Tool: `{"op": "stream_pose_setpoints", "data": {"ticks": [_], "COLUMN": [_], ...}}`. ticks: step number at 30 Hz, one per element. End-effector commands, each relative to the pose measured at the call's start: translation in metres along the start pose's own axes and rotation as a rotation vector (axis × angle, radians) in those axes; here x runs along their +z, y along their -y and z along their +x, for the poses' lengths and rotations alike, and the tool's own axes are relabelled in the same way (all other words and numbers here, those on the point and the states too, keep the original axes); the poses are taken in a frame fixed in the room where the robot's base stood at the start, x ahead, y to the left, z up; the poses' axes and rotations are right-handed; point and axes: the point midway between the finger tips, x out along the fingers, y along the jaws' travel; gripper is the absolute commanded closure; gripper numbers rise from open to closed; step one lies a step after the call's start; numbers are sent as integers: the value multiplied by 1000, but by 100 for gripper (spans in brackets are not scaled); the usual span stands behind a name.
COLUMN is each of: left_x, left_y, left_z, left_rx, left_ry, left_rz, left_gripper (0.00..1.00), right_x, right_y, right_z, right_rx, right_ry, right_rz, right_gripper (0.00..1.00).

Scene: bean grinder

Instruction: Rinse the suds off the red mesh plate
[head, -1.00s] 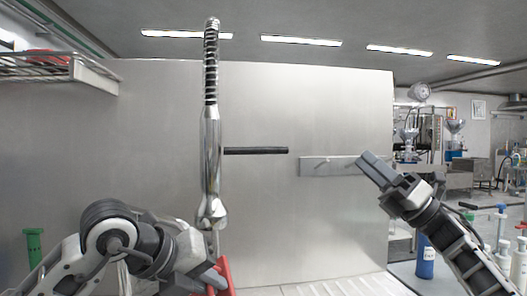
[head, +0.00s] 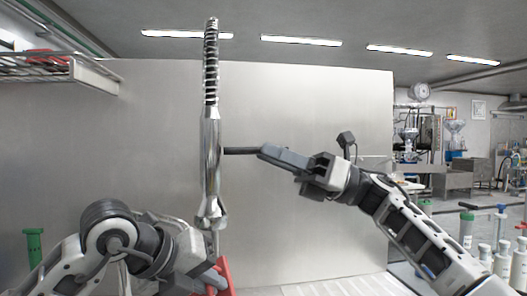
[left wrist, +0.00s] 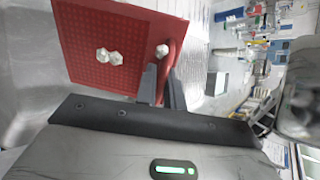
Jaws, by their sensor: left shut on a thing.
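The red mesh plate (left wrist: 90,35) fills the upper left of the left wrist view, with a few white suds lumps (left wrist: 110,56) on its face. My left gripper (left wrist: 160,82) is shut on the plate's red handle side. In the head view my left gripper (head: 212,272) is low, below the tap, with only a red edge of the plate (head: 225,275) showing. The steel tap (head: 211,150) with a spring neck stands upright. Its black lever (head: 238,150) points right. My right gripper (head: 283,157) has its fingers together at the lever's free end; contact is unclear.
A steel back panel (head: 310,100) stands behind the tap. A wire shelf (head: 60,68) juts out at upper left. A green-topped container (head: 34,245) stands at lower left, and several bottles (head: 500,260) stand at lower right.

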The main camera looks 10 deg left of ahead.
Motion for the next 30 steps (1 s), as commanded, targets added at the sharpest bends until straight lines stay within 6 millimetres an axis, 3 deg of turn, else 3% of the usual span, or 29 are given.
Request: {"op": "stream_pose_setpoints", "data": {"ticks": [6, 15, 16, 19, 20, 30], "left_x": [0, 0, 0, 0, 0, 0], "left_y": [0, 0, 0, 0, 0, 0], "left_z": [0, 0, 0, 0, 0, 0], "left_rx": [-1, -1, -1, -1, -1, -1], "left_ry": [1, 1, 1, 1, 1, 1], "left_rz": [0, 0, 0, 0, 0, 0], "left_gripper": [100, 100, 100, 100, 100, 100], "right_x": [0, 0, 0, 0, 0, -9], "right_y": [0, 0, 0, 0, 0, 2], "right_z": [21, 23, 23, 23, 23, 21], "right_rx": [0, -1, -1, -1, -1, 20], "right_ry": [0, 1, 1, 1, 1, 108], "right_rz": [0, 0, 0, 0, 0, 14], "right_gripper": [67, 67, 69, 97, 100, 100]}}
